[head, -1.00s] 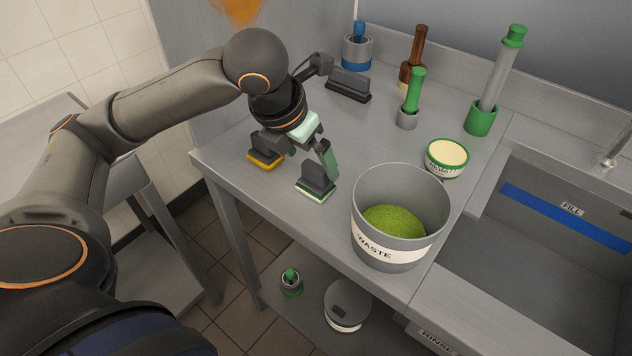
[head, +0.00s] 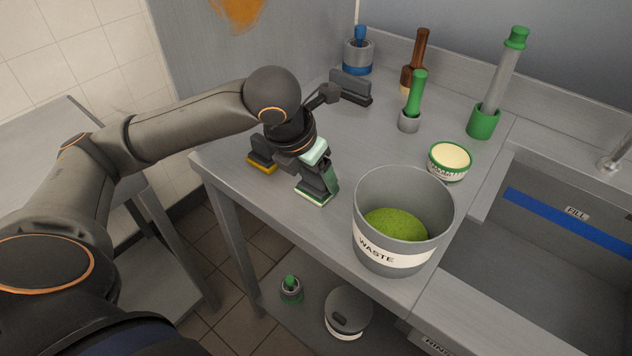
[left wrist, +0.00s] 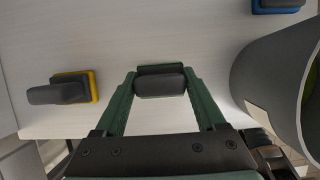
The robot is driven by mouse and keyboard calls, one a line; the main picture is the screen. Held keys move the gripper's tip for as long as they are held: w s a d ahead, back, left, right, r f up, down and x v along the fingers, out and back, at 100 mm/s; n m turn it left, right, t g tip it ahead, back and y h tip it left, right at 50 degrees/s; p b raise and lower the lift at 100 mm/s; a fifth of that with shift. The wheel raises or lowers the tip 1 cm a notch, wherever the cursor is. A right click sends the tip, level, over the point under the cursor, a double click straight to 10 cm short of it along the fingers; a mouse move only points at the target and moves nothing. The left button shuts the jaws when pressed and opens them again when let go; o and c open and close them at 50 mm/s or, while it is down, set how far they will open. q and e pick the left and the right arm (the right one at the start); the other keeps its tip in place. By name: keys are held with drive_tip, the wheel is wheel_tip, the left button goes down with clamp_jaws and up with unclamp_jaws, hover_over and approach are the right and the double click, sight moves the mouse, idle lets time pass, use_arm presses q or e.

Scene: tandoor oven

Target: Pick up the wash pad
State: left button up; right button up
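The wash pad (head: 314,198), a dark block handle on a green and white base, stands on the steel counter near its front edge. It also shows in the left wrist view (left wrist: 160,84). My left gripper (head: 319,178) is down at the pad, with its green fingers (left wrist: 160,88) on either side of the dark handle. The fingers are spread, with their tips very close to the handle's ends; whether they touch cannot be told. A similar yellow-based pad (head: 262,158) stands to the left, also in the left wrist view (left wrist: 72,88). My right gripper is not in view.
A grey waste bucket (head: 395,261) with green contents stands just right of the pad. A green-rimmed tub (head: 449,162), a green-handled tool (head: 415,95) and a dark block (head: 350,87) stand behind. A sink (head: 560,235) is at the right. The counter's front edge is close.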

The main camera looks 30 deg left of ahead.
use_arm(q)
drive_tip(key=c, duration=0.9)
drive_tip(key=shift+r, duration=0.1)
drive_tip(key=shift+r, duration=0.55)
wheel_tip(320, 180, up, 3)
drive_tip(key=shift+f+p, duration=0.1)
drive_tip(key=shift+p, duration=0.55)
drive_tip(key=shift+s+d+r+b, duration=0.65)
drive_tip(key=shift+s+r, duration=0.85)
drive_tip(key=shift+s, duration=0.7)
drive_tip(key=shift+s+d+r+b, duration=0.4)
drive_tip(key=shift+s+d+r, duration=0.4)
drive_tip(key=shift+s+r, duration=1.05)
drive_tip(key=shift+s+d+r+b, duration=0.65)
drive_tip(key=shift+s+r, duration=0.5)
drive_tip(key=shift+s, duration=1.4)
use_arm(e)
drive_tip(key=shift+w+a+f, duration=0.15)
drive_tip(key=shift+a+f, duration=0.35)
